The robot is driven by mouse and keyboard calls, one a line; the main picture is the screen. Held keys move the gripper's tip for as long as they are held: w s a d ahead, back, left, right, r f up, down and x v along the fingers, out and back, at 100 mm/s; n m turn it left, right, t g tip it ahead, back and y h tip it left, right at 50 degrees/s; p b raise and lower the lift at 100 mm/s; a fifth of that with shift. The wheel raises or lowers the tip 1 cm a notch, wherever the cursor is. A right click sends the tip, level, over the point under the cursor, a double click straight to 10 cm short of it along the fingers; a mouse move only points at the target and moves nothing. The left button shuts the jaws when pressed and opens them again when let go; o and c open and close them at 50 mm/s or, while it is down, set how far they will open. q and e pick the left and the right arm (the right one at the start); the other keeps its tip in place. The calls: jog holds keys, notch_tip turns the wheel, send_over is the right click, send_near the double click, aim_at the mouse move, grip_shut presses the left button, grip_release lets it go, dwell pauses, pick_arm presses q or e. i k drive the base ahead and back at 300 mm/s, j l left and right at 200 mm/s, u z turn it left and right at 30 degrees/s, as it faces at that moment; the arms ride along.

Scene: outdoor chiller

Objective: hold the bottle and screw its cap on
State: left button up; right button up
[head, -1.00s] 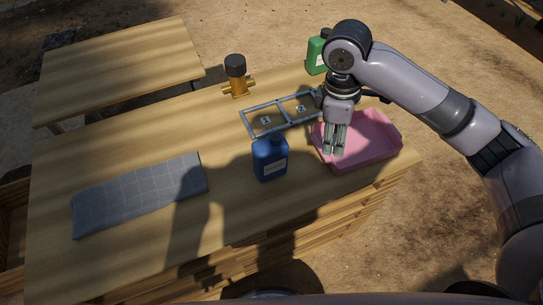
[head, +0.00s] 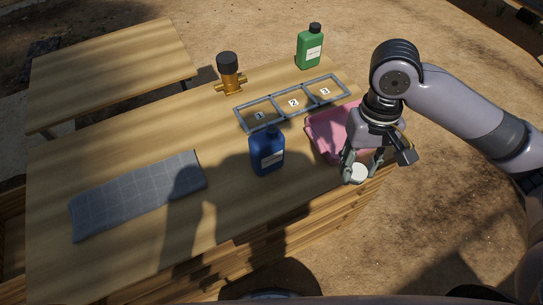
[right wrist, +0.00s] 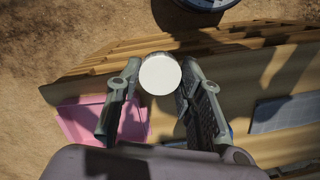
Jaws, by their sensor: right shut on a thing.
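The blue bottle (head: 266,156) stands upright on the wooden table in the head view, with a pale label on its front. I cannot make out its mouth clearly. My right gripper (head: 358,171) is shut on a round white cap (head: 359,173), to the right of the bottle and apart from it, by the table's front edge. In the right wrist view the cap (right wrist: 160,75) sits between the two fingertips (right wrist: 161,72), its flat face toward the camera. My left gripper is not in view.
A pink tray (head: 324,134) is partly hidden behind my right gripper. A grey numbered frame (head: 274,97) lies behind the bottle. A green bottle (head: 309,48) and a brass valve (head: 230,83) stand farther back. A grey cloth (head: 138,194) lies left; the table between is clear.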

aim_at(266, 147)
jog(key=k+j+z, duration=0.55)
jog(key=z, duration=0.15)
